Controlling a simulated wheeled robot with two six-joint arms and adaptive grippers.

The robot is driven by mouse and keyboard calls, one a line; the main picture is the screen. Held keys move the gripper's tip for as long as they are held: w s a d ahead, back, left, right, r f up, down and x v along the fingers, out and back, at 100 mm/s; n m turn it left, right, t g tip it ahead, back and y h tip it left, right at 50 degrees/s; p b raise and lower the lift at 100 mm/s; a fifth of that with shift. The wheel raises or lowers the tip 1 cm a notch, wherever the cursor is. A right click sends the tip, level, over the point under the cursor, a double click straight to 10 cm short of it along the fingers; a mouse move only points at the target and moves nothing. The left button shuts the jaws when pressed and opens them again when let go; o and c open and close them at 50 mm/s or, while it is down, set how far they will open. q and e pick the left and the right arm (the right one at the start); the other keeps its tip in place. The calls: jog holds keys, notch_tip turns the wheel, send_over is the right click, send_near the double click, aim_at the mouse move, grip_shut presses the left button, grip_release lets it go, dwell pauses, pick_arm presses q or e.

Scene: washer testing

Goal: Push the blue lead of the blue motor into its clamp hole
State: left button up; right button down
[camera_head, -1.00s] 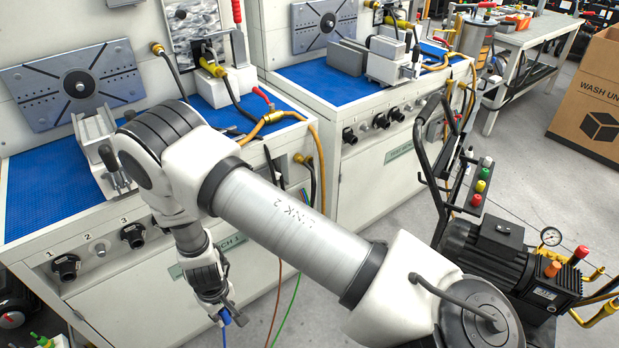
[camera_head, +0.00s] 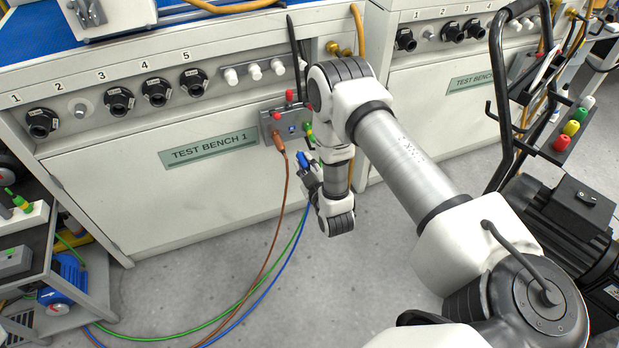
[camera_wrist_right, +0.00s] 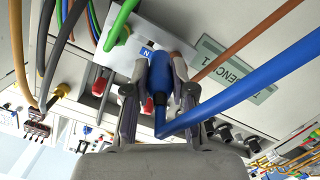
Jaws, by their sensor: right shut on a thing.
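The blue lead's plug (camera_head: 302,160) is held in my right gripper (camera_head: 309,170), its tip pointing up toward the grey clamp block (camera_head: 270,124) on the front of test bench 1. In the right wrist view the fingers (camera_wrist_right: 158,88) are shut on the blue plug (camera_wrist_right: 162,70), close to the block's face (camera_wrist_right: 125,55). A blue-marked spot (camera_head: 292,128) shows between the brown and green leads; I cannot tell if the plug touches the block. The blue motor (camera_head: 58,290) sits on the lower left shelf. My left gripper is out of view.
A brown lead (camera_head: 279,142) and a green lead (camera_head: 309,130) go into the block on either side. Red clamp levers (camera_head: 291,95) stand on top. Black hoses hang beside it. The leads trail across open floor (camera_head: 200,240) to the motor shelf.

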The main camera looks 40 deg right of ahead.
aim_at(303, 153)
jog(key=shift+s+d+t+b, duration=0.4)
jog(key=shift+t+b, duration=0.15)
jog(key=shift+t, duration=0.25)
jog(key=shift+w+r, duration=0.1)
jog(key=shift+r, duration=0.15)
pick_arm(q)
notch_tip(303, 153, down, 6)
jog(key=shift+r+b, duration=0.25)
jog(key=shift+b, duration=1)
pick_arm(e)
jog(key=x, duration=0.5)
jog(key=shift+w, duration=0.3)
pick_arm(q)
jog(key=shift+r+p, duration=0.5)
jog(key=shift+p, duration=0.05)
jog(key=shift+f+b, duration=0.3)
pick_arm(e)
jog(key=shift+x, duration=1.5)
jog(key=c, duration=0.9)
grip_release()
jog(key=shift+r, duration=0.1)
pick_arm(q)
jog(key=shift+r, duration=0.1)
